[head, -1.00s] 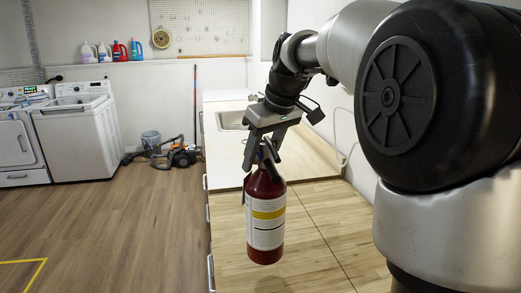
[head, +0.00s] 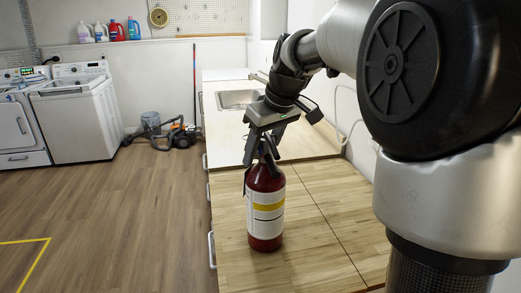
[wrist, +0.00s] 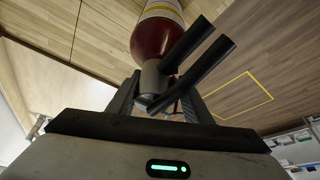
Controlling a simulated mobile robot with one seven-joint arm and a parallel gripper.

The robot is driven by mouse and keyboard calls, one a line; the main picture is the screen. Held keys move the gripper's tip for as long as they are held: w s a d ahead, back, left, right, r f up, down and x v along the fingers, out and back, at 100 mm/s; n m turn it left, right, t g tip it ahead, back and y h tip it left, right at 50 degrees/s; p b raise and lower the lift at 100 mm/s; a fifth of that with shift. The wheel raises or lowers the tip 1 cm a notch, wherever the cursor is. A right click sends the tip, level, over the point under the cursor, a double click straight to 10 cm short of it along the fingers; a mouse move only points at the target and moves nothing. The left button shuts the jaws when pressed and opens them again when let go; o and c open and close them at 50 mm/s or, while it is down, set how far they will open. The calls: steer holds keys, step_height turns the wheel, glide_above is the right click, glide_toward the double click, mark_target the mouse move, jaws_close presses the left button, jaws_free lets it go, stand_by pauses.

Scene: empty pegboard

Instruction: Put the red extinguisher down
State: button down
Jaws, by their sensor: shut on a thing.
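The red extinguisher (head: 265,208) has a white label with a yellow band and a black top. In the head view it is upright over the wooden counter top (head: 315,215), near its left edge. Its base appears to be at the counter surface, but I cannot tell for sure whether it touches. My gripper (head: 266,152) is above it, pointing down, shut on its top. In the wrist view the fingers (wrist: 165,97) are around the neck and black handle, with the extinguisher's red body (wrist: 158,35) beyond them.
A sink (head: 240,98) is set in the counter farther back. Drawer handles (head: 211,250) stick out along the counter's left side. A washing machine (head: 80,110) and a vacuum-like machine (head: 178,133) stand at the back left. The counter right of the extinguisher is clear.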

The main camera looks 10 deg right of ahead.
steer(key=c, duration=0.9)
jaws_free()
steer(key=p+v, duration=0.1)
steer(key=v, duration=1.1)
steer(key=shift+r, duration=0.1)
steer(key=shift+s, duration=0.1)
